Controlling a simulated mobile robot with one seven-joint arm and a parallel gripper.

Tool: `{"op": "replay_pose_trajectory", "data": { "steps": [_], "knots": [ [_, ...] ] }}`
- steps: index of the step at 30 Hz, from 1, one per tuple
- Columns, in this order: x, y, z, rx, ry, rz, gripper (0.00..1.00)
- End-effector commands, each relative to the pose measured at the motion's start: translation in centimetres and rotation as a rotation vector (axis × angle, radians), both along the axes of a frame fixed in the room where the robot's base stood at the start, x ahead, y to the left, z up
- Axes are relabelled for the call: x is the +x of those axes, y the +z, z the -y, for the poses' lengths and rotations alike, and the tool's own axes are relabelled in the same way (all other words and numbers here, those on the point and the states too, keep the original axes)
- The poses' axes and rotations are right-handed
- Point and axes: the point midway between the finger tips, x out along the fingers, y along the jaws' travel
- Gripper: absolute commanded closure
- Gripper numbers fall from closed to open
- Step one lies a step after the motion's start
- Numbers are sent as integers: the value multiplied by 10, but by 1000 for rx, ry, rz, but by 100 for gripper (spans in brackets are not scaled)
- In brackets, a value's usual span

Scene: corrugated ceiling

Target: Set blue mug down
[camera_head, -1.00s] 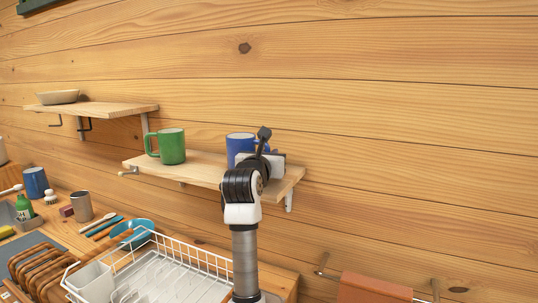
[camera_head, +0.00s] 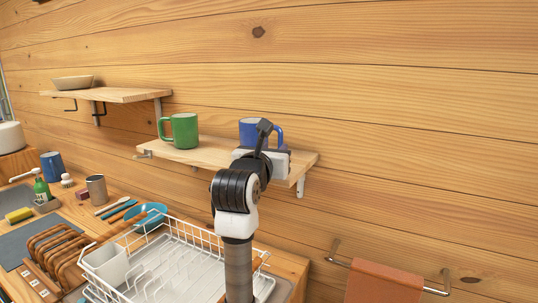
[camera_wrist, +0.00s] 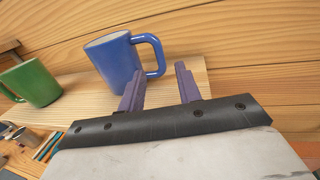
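The blue mug (camera_head: 252,131) stands upright on the right part of the lower wooden shelf (camera_head: 215,153). In the wrist view the blue mug (camera_wrist: 116,62) stands just beyond my fingers, with its handle pointing right. My gripper (camera_wrist: 160,74) is open and empty. Its two purple fingers are spread apart, short of the handle, which lies ahead of the gap. In the head view my gripper (camera_head: 263,152) is in front of the shelf, and the wrist hides the mug's lower part.
A green mug (camera_head: 184,130) stands left on the same shelf. A higher shelf (camera_head: 120,95) holds a bowl (camera_head: 72,83). Below are a white dish rack (camera_head: 150,262), another blue mug (camera_head: 52,167) and a metal cup (camera_head: 96,188). A towel (camera_head: 384,283) hangs at lower right.

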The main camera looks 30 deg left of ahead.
Motion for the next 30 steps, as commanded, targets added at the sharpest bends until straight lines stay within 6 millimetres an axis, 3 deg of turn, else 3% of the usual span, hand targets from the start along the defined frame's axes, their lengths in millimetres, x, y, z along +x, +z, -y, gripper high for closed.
{"op": "replay_pose_trajectory", "data": {
  "steps": [6, 20, 23, 26, 30],
  "knots": [
    [-25, 0, 6, -1, 0, 0, 66],
    [-28, 0, 8, -1, 0, 0, 66],
    [-22, 4, 23, -3, -56, 41, 66],
    [-12, 13, 53, -15, -165, 126, 66],
    [-6, 35, 116, -77, -400, 324, 66]
  ]
}}
